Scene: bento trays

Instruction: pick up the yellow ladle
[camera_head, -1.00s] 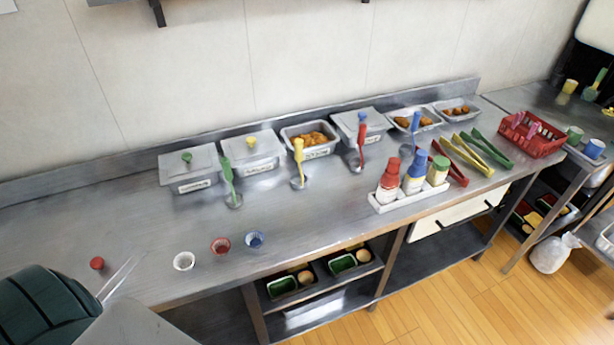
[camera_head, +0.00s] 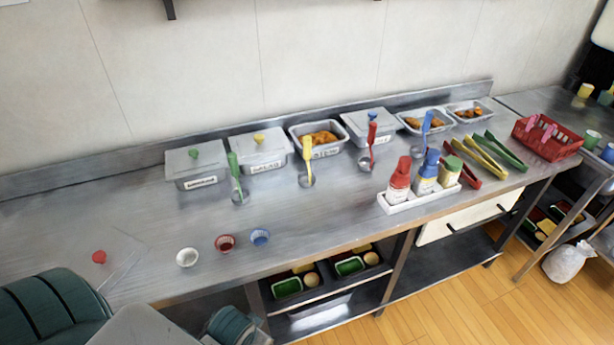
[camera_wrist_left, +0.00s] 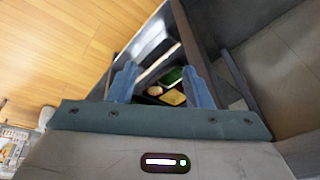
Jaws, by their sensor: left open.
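The yellow ladle (camera_head: 307,148) stands upright on the steel counter, its bowl low and its handle up, in front of the tray of fried food (camera_head: 318,139). My left gripper (camera_wrist_left: 158,84) is open and empty in the left wrist view, its two blue fingers apart over the lower shelf, well away from the ladle. In the head view my own teal and grey arm parts show at the lower left, but no fingertips are clear. My right gripper is not in view.
A green ladle (camera_head: 236,175) stands left of the yellow one and a red ladle (camera_head: 370,143) right of it. A white bottle caddy (camera_head: 413,201) stands at front right. Small cups (camera_head: 225,243) line the front left. Counter in front of the yellow ladle is clear.

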